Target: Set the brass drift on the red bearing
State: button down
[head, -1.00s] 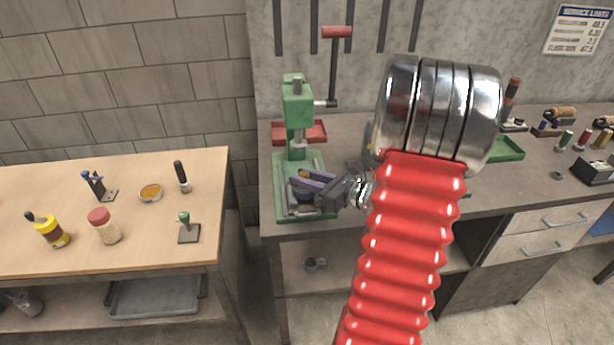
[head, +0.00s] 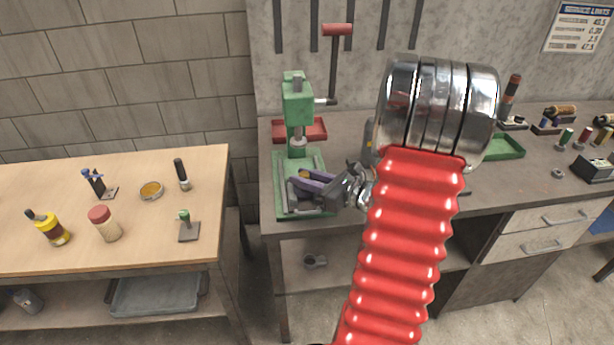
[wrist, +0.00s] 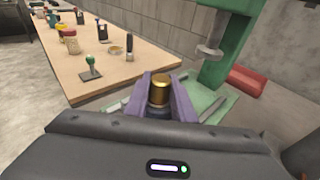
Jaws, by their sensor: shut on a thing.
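My gripper (head: 308,179) has purple fingers and is over the base of the green press (head: 298,112). In the wrist view my gripper (wrist: 160,92) is shut on the brass drift (wrist: 159,88), a short gold cylinder that stands up between the fingers. The drift (head: 304,173) is only a small gold spot in the head view. A dark bluish part shows just below the gold; I cannot tell whether it belongs to the drift or to something under it. I cannot make out the red bearing in either view; the fingers and wrist may hide it.
The press column and ram (wrist: 212,48) rise close beyond my gripper. A red tray (head: 312,129) lies behind the press, a green tray (head: 506,146) to the right. A wooden table (head: 130,225) with bottles and small tools stands at the left, across a gap.

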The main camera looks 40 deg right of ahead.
jog(key=c, duration=1.4)
grip_release()
jog(key=shift+c, duration=0.2)
jog(key=v, duration=1.3)
jog(key=shift+s, duration=0.4)
